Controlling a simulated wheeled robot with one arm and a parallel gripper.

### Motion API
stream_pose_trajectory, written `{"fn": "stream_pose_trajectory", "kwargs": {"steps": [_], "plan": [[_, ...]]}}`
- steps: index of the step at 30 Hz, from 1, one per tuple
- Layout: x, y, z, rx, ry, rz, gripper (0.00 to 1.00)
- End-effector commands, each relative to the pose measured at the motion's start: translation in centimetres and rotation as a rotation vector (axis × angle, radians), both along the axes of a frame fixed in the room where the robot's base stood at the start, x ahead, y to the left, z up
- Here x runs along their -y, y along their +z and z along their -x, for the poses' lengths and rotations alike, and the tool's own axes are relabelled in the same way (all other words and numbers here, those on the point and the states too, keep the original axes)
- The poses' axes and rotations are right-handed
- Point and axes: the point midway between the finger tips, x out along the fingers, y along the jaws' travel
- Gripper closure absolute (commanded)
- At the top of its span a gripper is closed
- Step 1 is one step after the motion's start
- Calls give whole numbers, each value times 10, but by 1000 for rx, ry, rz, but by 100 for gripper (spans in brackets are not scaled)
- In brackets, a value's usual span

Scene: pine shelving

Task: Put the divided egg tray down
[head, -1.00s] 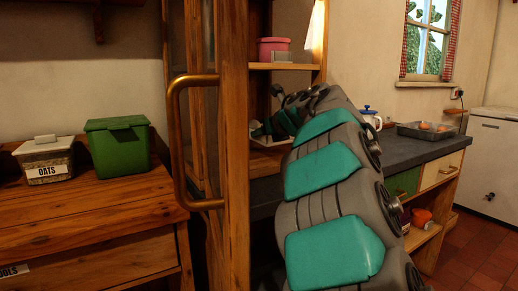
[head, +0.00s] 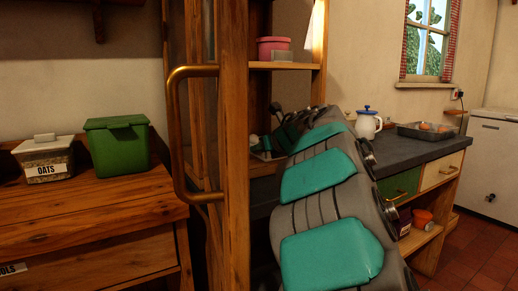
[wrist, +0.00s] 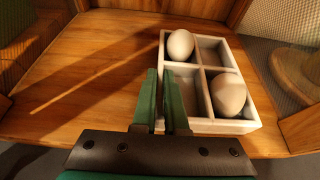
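The divided egg tray (wrist: 225,127) is a pale, square-celled tray, seen from above in the wrist view. One egg (wrist: 180,44) sits in its far-left cell and another egg (wrist: 228,95) in its near-right cell; the other two cells look empty. My gripper (wrist: 161,77) has its green fingers on either side of the tray's left wall, shut on it. The tray is level over a wooden shelf board (wrist: 90,75), on it or just above; I cannot tell which. In the head view my arm hides most of the tray.
Bare board lies left of the tray; wooden uprights and mesh-like side panels flank it. In the head view, a cabinet door with a brass handle (head: 176,135) stands left of my arm. A pink tin (head: 272,48) is on the shelf above.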

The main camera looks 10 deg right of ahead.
Motion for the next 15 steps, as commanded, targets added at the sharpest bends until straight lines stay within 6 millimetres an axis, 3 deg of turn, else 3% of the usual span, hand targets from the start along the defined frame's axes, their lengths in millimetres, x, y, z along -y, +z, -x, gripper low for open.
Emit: {"fn": "stream_pose_trajectory", "kwargs": {"steps": [1,8,15], "plan": [[0,0,0,0,0,1,85],[0,0,0,0,0,0,60],[0,1,0,0,0,0,60]]}}
